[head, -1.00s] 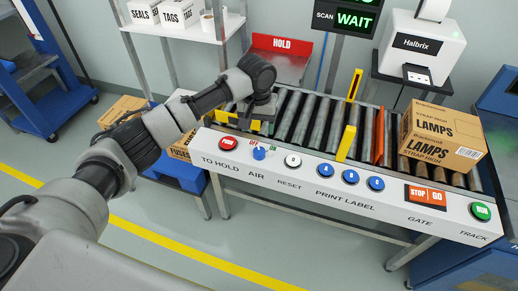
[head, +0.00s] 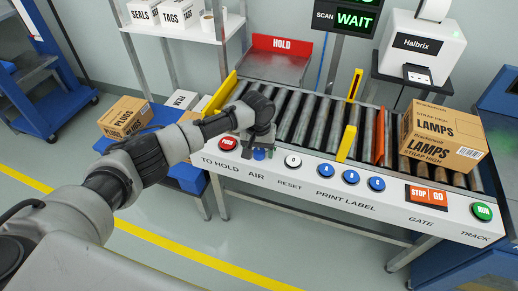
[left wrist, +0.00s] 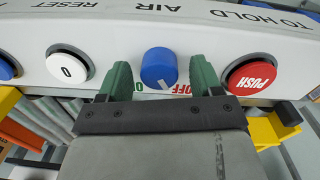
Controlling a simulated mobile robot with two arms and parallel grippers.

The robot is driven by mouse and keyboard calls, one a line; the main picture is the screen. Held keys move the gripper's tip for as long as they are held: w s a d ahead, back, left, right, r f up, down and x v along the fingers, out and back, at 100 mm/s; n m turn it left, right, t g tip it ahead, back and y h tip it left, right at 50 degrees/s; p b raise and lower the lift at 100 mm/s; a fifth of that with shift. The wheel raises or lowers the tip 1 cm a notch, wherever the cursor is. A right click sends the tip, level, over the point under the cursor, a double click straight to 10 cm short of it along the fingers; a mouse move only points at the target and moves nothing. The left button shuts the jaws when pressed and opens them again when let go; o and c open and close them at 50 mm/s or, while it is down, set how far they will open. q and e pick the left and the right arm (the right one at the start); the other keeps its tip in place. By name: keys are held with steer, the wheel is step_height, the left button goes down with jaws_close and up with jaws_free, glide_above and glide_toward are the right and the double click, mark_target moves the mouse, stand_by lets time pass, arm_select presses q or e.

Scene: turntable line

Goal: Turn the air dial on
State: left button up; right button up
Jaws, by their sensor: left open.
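The air dial (head: 260,154) is a blue knob on the white front panel, above the word AIR. In the left wrist view the blue dial (left wrist: 159,66) has a white mark near its lower edge, on the side of the red OFF lettering (left wrist: 182,88). Green lettering (left wrist: 138,88), partly hidden by a finger, is on the other side. My left gripper (left wrist: 161,74) is open, with one green finger on each side of the dial and gaps showing. In the head view my left gripper (head: 259,147) covers the dial's labels. My right gripper is not in view.
A red PUSH button (left wrist: 252,77) and a white reset button (left wrist: 68,68) flank the dial closely. Blue print buttons (head: 350,177) sit further right. A LAMPS carton (head: 440,135) stands on the roller track (head: 310,125). The screen (head: 354,20) reads WAIT.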

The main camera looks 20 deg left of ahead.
arm_select(q)
steer(key=c, duration=0.9)
steer(key=shift+r+m+p, duration=0.15)
steer(key=shift+m+p, duration=0.75)
steer(key=shift+m, duration=0.2)
steer(key=m+p, duration=0.1)
steer(key=m, duration=0.1)
steer(key=shift+m, duration=0.4)
steer(key=m+p, duration=0.1)
steer(key=m, duration=0.2)
steer(key=shift+m+p, duration=0.3)
steer(key=shift+m, duration=1.6)
steer(key=shift+d, duration=0.1)
